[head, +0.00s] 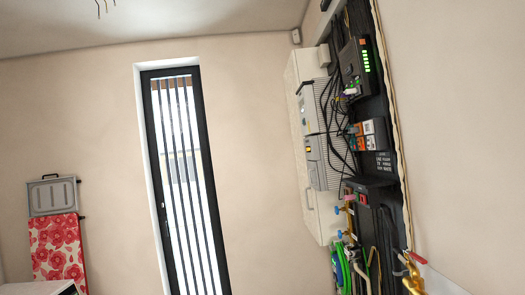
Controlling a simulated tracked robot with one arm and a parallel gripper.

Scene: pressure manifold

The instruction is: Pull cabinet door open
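A pale cabinet (318,218) stands against the wall right of the window, seen at a steep angle. A thin bar handle (308,198) shows on its lower front. The front looks flat and shut, but the angle makes this hard to judge. Grey equipment and a wire grid cover part of it. My gripper is not in view, so its distance from the handle does not show.
A black panel (371,108) with devices and cables runs down the right side. A barred window (180,180) and a red floral panel (58,247) are left. The middle wall is bare.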

